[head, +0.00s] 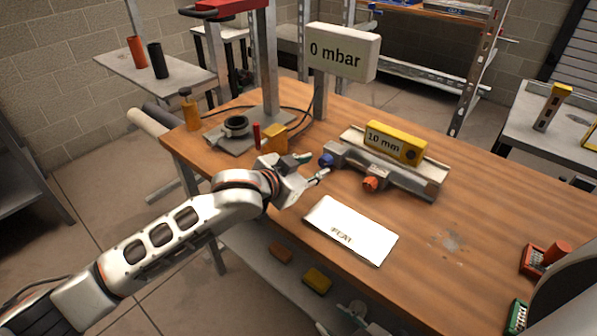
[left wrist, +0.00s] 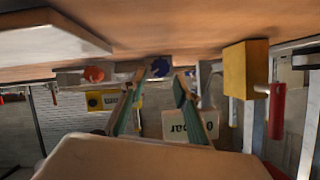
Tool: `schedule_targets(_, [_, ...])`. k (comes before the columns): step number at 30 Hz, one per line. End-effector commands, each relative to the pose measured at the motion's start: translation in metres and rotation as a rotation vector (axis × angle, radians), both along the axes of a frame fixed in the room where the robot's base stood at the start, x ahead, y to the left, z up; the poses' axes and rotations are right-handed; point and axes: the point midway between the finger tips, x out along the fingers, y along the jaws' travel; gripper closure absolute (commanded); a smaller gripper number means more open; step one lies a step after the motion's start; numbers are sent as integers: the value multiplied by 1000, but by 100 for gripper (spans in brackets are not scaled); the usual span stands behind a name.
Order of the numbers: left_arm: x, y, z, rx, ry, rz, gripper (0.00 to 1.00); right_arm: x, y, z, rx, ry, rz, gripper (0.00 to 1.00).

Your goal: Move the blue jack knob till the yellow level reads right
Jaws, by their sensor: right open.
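The yellow level (head: 395,143) reads "10 mm" and sits on a grey rail at the table's back right. The blue jack knob (head: 327,160) sticks out of the rail's left end. My left gripper (head: 314,168) is at the knob, its fingers spread. In the left wrist view, which is upside down, the blue knob (left wrist: 160,67) shows between and beyond the open fingertips (left wrist: 158,80); contact is unclear. An orange knob (head: 371,184) is on the rail's front. My right gripper (head: 352,312) shows partly at the bottom edge, low by the table's front.
A sign (head: 342,52) reading "0 mbar" stands behind the knob. A yellow block (head: 275,138) and red rod (head: 256,135) stand left of my left gripper. A white plate (head: 350,231) lies in front. The table's right part is mostly clear.

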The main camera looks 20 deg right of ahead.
Motion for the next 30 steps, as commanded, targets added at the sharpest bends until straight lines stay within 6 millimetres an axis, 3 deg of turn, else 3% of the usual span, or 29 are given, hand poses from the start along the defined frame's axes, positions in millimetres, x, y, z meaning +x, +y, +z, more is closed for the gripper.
schedule_targets(6, [-19, 29, 14, 1, -1, 0, 69, 0, 0, 0, 0, 1, 0, 59])
schedule_targets(12, [-31, 45, 22, 1, 0, 0, 69, -1, 0, -1, 1, 1, 0, 59])
schedule_targets(30, [-35, 50, 25, -1, 2, 1, 69, -1, 0, -1, 1, 2, 0, 59])
